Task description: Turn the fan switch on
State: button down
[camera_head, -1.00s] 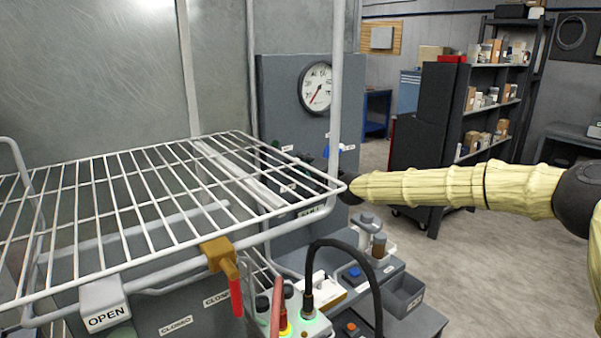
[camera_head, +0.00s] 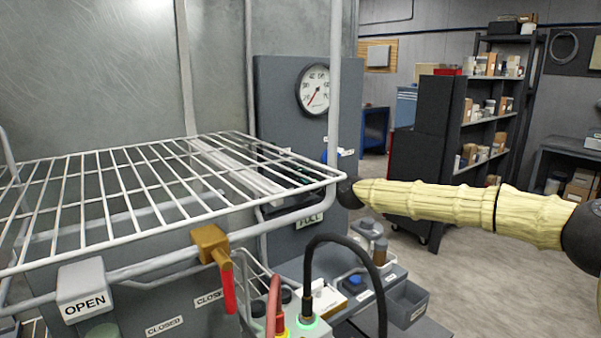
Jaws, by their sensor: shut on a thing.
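The grey control panel (camera_head: 285,100) stands behind the wire rack, with a round gauge on it. My gripper (camera_head: 298,182) reaches left from the dark wrist at the end of my yellow-sleeved arm. It is in front of the panel's lower part, seen through the rack's wires. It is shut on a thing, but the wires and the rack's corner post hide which.
The wire rack (camera_head: 130,205) fills the left foreground, its front corner close to my wrist. A brass valve with red handle (camera_head: 220,262) and a black cable (camera_head: 350,243) are below. Floor is free at right, before dark shelving (camera_head: 440,125).

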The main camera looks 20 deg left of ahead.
jog(key=shift+f, duration=0.1)
jog(key=c, duration=1.5)
grip_release()
jog(key=v, duration=1.2)
